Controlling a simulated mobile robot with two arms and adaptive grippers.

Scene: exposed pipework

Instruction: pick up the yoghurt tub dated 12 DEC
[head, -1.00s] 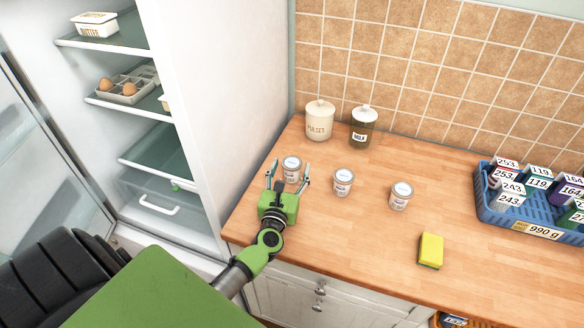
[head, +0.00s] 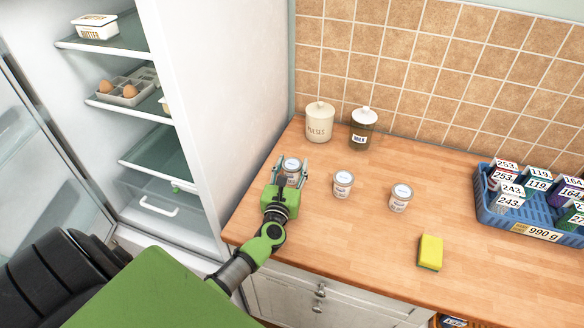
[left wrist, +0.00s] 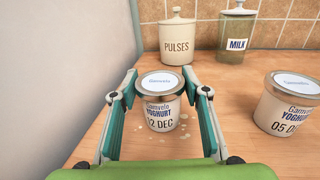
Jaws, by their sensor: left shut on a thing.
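The yoghurt tub dated 12 DEC (left wrist: 158,105) is white with a silver rim and stands upright on the wooden worktop. In the head view this tub (head: 292,167) is the leftmost of three. My left gripper (head: 291,172) is shut on it, with one finger on each side. In the left wrist view the fingertips (left wrist: 158,98) touch the tub just below its lid. A second tub (left wrist: 288,108) reads 05 DEC; it is the middle one (head: 343,184) in the head view. The third tub (head: 400,198) has a date too small to read. My right gripper is not in view.
A PULSES jar (head: 319,123) and a MILK jar (head: 362,130) stand behind the tubs. A yellow sponge (head: 430,252) lies towards the front, and a blue crate (head: 487,205) of labelled packs stands at right. The open fridge (head: 180,120) rises at left.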

